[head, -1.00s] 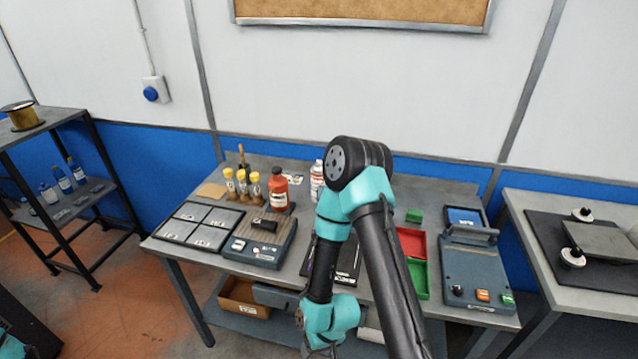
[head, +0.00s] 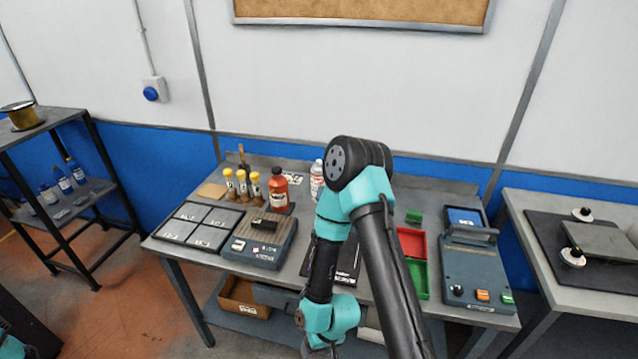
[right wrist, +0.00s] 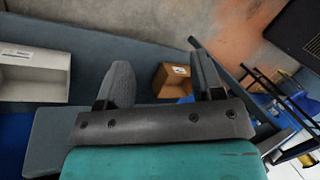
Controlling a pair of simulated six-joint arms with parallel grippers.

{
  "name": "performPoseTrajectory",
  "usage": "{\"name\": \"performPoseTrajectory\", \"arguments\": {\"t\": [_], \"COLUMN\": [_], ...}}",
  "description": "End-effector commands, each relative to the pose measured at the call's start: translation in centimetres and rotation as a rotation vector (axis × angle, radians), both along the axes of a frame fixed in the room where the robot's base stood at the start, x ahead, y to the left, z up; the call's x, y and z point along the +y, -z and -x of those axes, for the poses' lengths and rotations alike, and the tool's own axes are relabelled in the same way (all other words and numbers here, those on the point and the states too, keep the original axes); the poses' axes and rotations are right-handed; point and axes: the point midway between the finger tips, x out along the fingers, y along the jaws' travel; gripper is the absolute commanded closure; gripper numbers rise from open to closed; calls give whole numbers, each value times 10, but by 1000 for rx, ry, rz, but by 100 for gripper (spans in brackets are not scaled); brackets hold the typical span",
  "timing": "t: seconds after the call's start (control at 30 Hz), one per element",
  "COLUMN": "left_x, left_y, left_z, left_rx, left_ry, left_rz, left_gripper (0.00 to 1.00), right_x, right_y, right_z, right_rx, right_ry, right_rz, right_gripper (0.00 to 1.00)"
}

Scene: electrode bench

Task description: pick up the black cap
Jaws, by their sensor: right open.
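A small black block (head: 265,221), which may be the black cap, lies on top of a grey ridged device (head: 243,247) left of the middle of the bench. My right gripper (head: 322,348) is low at the front edge of the bench, to the right of the device and below it in the head view, and well apart from the black block. In the right wrist view my right gripper (right wrist: 163,78) has its two fingers spread with nothing between them. The black block cannot be made out in that view.
Dark panels (head: 186,214) lie left of the device. Yellow-topped bottles (head: 254,187) and a red bottle (head: 279,190) stand behind it. A cardboard box (head: 240,298) sits on the lower shelf. Red (head: 412,242) and green trays and a control box (head: 474,270) are at right.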

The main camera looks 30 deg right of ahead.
Motion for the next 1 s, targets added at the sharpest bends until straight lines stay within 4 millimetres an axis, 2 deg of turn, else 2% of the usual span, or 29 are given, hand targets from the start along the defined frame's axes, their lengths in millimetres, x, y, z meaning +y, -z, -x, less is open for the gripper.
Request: {"name": "performPoseTrajectory", "arguments": {"t": [0.4, 0.8, 1.0], "left_x": [0, 0, 0], "left_y": [0, 0, 0], "left_z": [0, 0, 0], "left_rx": [0, 0, 0], "left_ry": [0, 0, 0], "left_rz": [0, 0, 0], "left_gripper": [100, 100, 100], "right_x": [0, 0, 0], "right_y": [0, 0, 0], "right_z": [0, 0, 0], "right_rx": [0, 0, 0], "right_ry": [0, 0, 0], "right_rz": [0, 0, 0], "right_gripper": [39, 2, 2]}}
